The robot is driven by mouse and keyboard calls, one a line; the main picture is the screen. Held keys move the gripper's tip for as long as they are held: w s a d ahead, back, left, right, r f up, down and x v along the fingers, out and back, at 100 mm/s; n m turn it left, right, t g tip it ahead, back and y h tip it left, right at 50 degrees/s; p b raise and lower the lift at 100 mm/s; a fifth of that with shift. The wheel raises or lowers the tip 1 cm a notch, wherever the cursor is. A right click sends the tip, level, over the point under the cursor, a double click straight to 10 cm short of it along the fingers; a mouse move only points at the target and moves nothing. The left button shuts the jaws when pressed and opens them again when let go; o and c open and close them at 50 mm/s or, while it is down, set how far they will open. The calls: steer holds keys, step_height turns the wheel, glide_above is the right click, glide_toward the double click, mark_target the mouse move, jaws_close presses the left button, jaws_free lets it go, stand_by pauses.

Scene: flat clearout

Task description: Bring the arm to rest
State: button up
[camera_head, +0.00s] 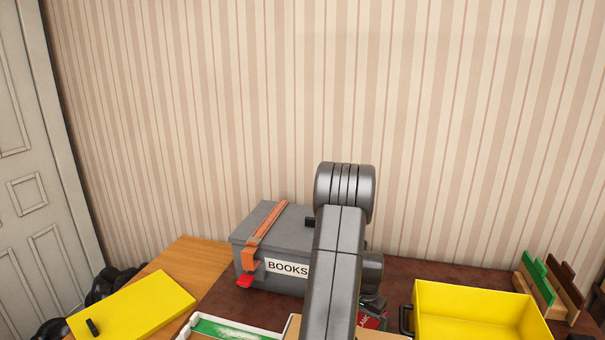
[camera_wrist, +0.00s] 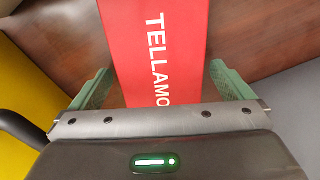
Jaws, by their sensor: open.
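My gripper (camera_wrist: 160,86) is open in the wrist view, with its two green fingers spread apart. A red item lettered "TELLAMO" (camera_wrist: 158,40) shows between the fingers, with a gap on each side. I cannot tell whether it lies between the fingertips or beyond them. In the head view my grey arm reaches forward over the table and hides most of the gripper. A small red patch with lettering (camera_head: 370,322) shows beside the arm, low over the dark table.
A grey box labelled "BOOKS" (camera_head: 290,268) with an orange strap stands behind the arm. A yellow bin (camera_head: 480,297) is at right, near a rack of upright boards (camera_head: 550,283). A yellow panel (camera_head: 140,308) and a white-edged tray (camera_head: 222,330) are at left. The striped wall is behind.

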step_height(320, 180, up, 5)
steer(key=shift+p, duration=1.05)
